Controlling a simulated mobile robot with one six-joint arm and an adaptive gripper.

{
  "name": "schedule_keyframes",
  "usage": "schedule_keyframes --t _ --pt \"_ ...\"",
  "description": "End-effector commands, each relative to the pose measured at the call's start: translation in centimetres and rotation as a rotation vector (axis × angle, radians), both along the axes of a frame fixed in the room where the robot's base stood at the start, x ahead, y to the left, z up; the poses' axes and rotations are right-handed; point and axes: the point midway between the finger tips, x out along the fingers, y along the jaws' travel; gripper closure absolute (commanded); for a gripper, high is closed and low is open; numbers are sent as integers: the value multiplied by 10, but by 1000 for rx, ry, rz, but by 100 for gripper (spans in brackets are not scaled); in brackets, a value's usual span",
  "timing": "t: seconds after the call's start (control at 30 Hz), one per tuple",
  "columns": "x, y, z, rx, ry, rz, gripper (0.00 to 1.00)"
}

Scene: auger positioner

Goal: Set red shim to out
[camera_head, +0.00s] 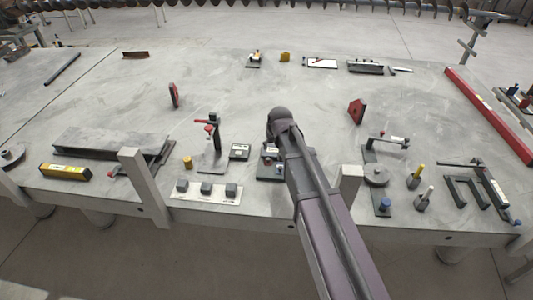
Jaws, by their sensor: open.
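I cannot tell for certain which part is the red shim. A small dark fixture (268,171) with white labels and a bit of red sits at the front middle of the table, partly hidden by my arm. A toggle clamp with a red handle (204,123) stands upright on a grey base to its left. A small red-handled part (113,172) lies farther left, beside a grey plate. My arm reaches in from the lower right and ends in a dark rounded joint above the table middle. My gripper's fingers are hidden behind it.
The grey table (230,85) has wide clear space in its middle. Red angle blocks stand at left (173,95) and right (356,111). Three dark cubes sit on a pale strip (205,194) at the front edge. A long red beam (490,115) lies along the right.

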Motion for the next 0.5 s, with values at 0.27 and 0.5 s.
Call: schedule_keyframes --t 0.27,0.5 --pt "0 0 0 0 0 1 38" --pt "-1 4 0 0 0 5 38"
